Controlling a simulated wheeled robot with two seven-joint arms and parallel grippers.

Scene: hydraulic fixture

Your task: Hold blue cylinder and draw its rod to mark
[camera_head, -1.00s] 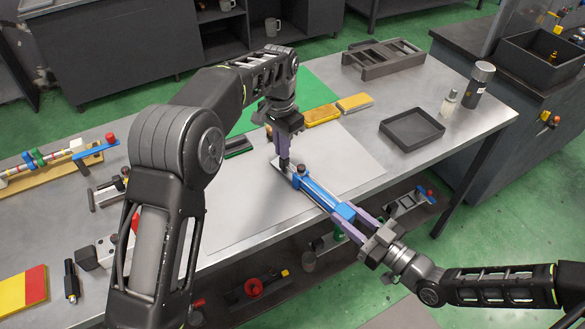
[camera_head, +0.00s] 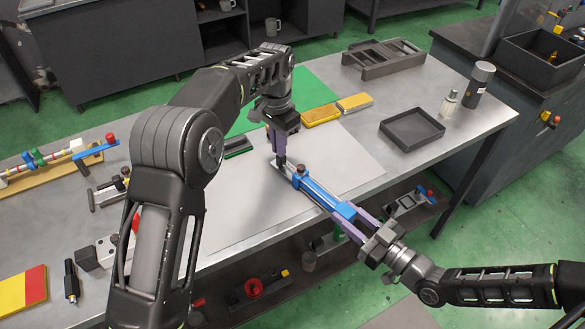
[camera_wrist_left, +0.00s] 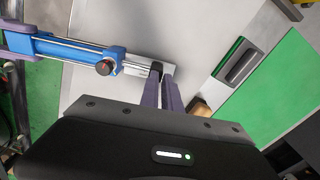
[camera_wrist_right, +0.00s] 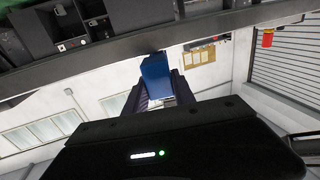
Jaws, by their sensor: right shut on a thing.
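The blue cylinder (camera_head: 322,194) lies aslant over the front edge of the table. Its blue body, with a dark knob on the end block, also shows in the left wrist view (camera_wrist_left: 75,52). My right gripper (camera_head: 362,222) is shut on the body's near end, which shows between its fingers in the right wrist view (camera_wrist_right: 156,76). My left gripper (camera_head: 281,161) points down at the rod end, beyond the end block. In the left wrist view its fingertips (camera_wrist_left: 162,74) are close together beside a silver strip (camera_wrist_left: 140,65); their grip on the rod is unclear. I cannot make out the mark.
A grey mat (camera_head: 255,205) lies under the far end of the cylinder. A green mat (camera_head: 305,77), yellow blocks (camera_head: 320,115) and a dark tray (camera_head: 411,129) lie behind. Small fixtures (camera_head: 110,185) stand at left. A lower shelf (camera_head: 290,283) holds parts.

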